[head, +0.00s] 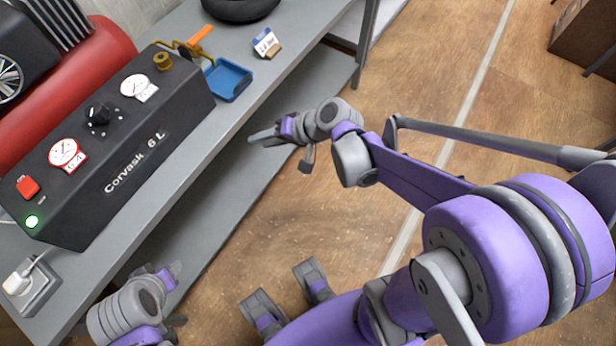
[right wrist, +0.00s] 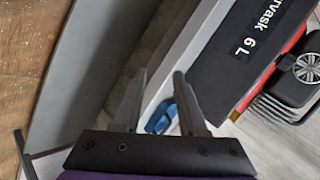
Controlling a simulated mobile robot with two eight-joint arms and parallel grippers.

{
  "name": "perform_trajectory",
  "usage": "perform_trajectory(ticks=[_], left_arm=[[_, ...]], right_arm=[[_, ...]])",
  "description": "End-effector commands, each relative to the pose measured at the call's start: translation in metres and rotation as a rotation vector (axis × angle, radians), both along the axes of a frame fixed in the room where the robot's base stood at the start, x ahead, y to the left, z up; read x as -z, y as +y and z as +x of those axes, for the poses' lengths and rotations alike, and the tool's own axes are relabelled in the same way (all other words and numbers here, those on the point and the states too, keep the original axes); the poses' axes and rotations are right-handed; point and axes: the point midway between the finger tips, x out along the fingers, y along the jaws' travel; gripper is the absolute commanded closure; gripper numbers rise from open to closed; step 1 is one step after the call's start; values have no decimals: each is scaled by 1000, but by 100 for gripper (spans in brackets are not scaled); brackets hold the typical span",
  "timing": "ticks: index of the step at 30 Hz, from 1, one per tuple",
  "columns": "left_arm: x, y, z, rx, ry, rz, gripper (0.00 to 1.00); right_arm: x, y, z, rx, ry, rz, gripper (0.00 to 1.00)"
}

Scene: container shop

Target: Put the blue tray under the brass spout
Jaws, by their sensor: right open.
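The blue tray (head: 229,82) lies on the grey bench beside the right end of the black machine. The brass spout (head: 184,48) sticks out from that end, with an orange lever (head: 200,35) by it. My right gripper (head: 285,147) is open and empty, out past the bench's front edge, apart from the tray. In the right wrist view the tray (right wrist: 160,117) shows small between the open fingers, beyond them. My left gripper (head: 175,295) is low at the bottom left, its fingers apart.
The black machine (head: 135,165) with dials fills much of the bench (head: 180,190). A small blue-and-white card (head: 267,44) stands right of the tray, with a dark round thing (head: 240,8) behind. A socket box (head: 30,285) is at the near left. The floor in front is open.

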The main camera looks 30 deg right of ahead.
Motion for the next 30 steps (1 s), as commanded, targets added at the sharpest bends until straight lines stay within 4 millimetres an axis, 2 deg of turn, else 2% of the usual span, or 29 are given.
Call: perform_trajectory(ticks=[1,2,6,9,12,18,30], left_arm=[[0,0,0,0,0,0,50],[0,0,0,0,0,0,50],[0,0,0,0,0,0,50],[0,0,0,0,0,0,50],[0,0,0,0,0,0,50],[0,0,0,0,0,0,50],[0,0,0,0,0,0,50]], right_arm=[[1,9,-21,-42,23,-84,59],[2,11,-33,-65,36,-140,59],[8,9,-87,-172,74,-404,59],[10,-1,-117,-237,82,-571,59],[10,-11,-138,-287,77,-702,59],[10,-23,-155,-330,69,-827,59],[10,-25,-155,-332,69,-835,59]])
